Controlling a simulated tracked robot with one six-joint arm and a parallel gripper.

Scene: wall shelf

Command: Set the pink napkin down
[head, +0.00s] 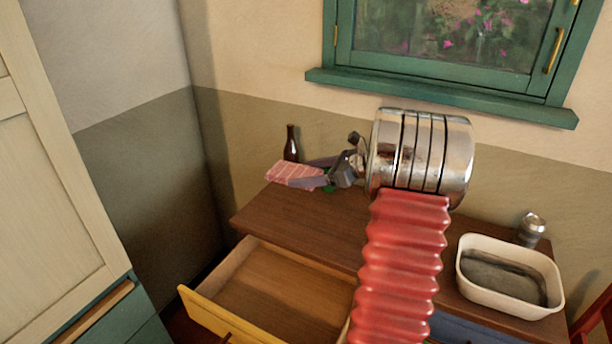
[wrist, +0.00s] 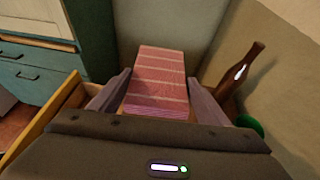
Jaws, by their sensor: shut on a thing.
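The pink napkin (head: 294,174) is a folded, white-striped cloth at the left back of the brown dresser top in the head view. My gripper (head: 310,174) is shut on it, coming from the right. In the wrist view the napkin (wrist: 160,85) lies between the two grey fingers of my gripper (wrist: 158,92) and reaches out ahead of them. I cannot tell whether it touches the dresser top or is held just above it.
A dark brown bottle (head: 291,144) stands just behind the napkin. A green thing (wrist: 249,124) is beside my right finger. An open yellow drawer (head: 230,319) sticks out below. A cream basin (head: 509,306) and a can (head: 531,229) are at the right. The dresser top's (head: 300,222) front left is clear.

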